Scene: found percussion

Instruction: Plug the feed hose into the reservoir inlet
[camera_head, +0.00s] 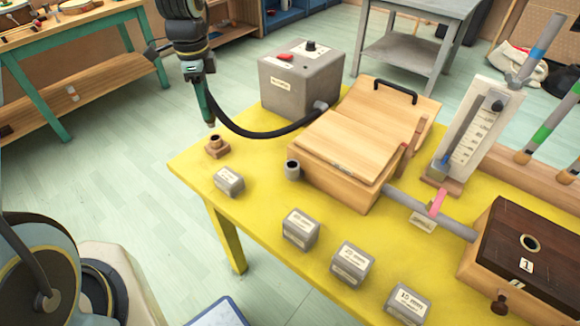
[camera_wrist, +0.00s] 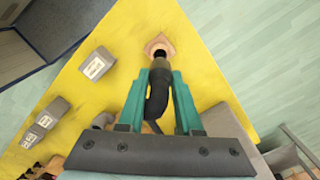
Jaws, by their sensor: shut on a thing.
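The black feed hose (camera_head: 258,133) runs from the grey box (camera_head: 300,82) in a low curve up to my gripper (camera_head: 208,118). My gripper is shut on the hose end; in the wrist view the hose (camera_wrist: 158,98) lies between the teal fingers (camera_wrist: 161,73). The hose tip points down just above a small copper-brown fitting with a square base (camera_head: 217,150), near the table's left corner; a small gap shows in the head view. I cannot tell which of these is the reservoir inlet.
Several grey labelled blocks (camera_head: 229,181) stand along the yellow table's (camera_head: 262,215) front edge. A gauge board (camera_head: 470,130) and a dark-topped box (camera_head: 525,245) are at the right. The table between the fitting and the grey pipe is mostly clear.

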